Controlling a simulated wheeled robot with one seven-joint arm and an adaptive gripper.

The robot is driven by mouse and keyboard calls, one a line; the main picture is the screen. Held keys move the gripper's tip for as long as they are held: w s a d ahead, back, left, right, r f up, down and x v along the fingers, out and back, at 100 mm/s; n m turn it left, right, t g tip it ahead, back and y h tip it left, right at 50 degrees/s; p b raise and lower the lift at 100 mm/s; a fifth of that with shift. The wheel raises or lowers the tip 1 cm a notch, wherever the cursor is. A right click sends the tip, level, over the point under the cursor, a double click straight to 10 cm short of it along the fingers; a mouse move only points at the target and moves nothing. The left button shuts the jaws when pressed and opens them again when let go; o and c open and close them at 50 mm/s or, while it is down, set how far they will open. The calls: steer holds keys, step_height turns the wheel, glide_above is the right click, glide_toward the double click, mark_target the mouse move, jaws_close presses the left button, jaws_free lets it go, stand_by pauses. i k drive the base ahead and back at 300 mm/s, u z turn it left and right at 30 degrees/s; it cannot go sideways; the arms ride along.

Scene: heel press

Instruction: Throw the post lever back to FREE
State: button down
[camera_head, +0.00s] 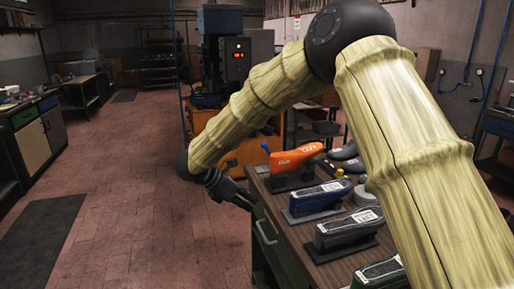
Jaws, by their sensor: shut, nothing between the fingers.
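My gripper (245,198) hangs at the left end of the bench, shut and empty, pointing down and to the right. An orange shoe last (292,159) with a white label sits on a dark stand near the bench's far left corner. A small blue knob (265,146) shows just left of the orange last; it may be the end of the post lever. My gripper is nearer the camera than the knob and apart from it. I cannot make out a FREE mark or the lever's position.
A machine with red lights (238,52) is behind.

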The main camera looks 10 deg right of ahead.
mark_target(263, 145)
steer(key=i, duration=1.4)
